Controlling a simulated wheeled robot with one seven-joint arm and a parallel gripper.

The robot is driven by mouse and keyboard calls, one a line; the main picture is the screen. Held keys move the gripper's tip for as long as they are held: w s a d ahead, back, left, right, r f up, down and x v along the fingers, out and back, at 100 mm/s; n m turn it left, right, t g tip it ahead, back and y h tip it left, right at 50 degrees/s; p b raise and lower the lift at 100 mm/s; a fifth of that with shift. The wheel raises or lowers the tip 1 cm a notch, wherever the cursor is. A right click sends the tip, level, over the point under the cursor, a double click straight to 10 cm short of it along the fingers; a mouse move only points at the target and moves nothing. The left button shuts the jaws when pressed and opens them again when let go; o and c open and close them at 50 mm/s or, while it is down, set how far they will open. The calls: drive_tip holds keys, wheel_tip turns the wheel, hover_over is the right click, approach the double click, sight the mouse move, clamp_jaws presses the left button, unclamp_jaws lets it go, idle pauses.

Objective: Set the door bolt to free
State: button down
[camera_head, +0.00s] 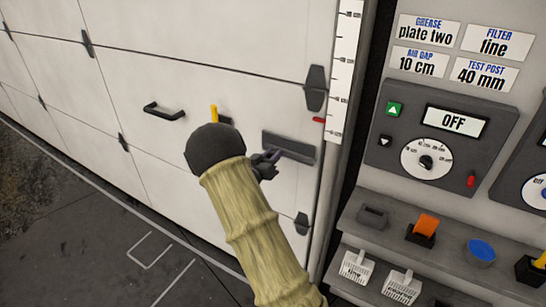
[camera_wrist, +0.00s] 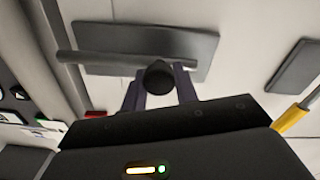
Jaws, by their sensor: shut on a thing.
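The door bolt is on the big white sectional door (camera_head: 185,60), on a dark grey plate (camera_head: 290,141) near the door's right edge. In the wrist view the plate (camera_wrist: 190,42) carries a grey round bar (camera_wrist: 100,58) with a dark round knob (camera_wrist: 159,77). The bar sticks out past the plate's left edge, toward the door frame side. My gripper (camera_head: 281,155) is at the plate. In the wrist view its two purple fingers (camera_wrist: 160,88) are shut on the knob, one on each side. My arm and the fingers hide part of the plate in the head view.
A yellow lever (camera_head: 214,113) and a black pull handle (camera_head: 164,110) are left of the plate. A red piece (camera_head: 318,120) sits by the frame. A control panel (camera_head: 440,130) showing OFF and shelves (camera_head: 390,240) with small items stand on the right. The floor at left is clear.

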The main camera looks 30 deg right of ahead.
drive_tip(key=shift+w+a, duration=0.15)
drive_tip(key=shift+a, duration=0.1)
drive_tip(key=c, duration=1.1)
unclamp_jaws()
drive_tip(key=shift+w, duration=0.1)
drive_tip(key=b+v, duration=0.1)
drive_tip(key=v, duration=1.6)
drive_tip(key=shift+s+a+b, duration=0.1)
drive_tip(key=shift+s+b, duration=0.15)
drive_tip(key=shift+b, duration=0.15)
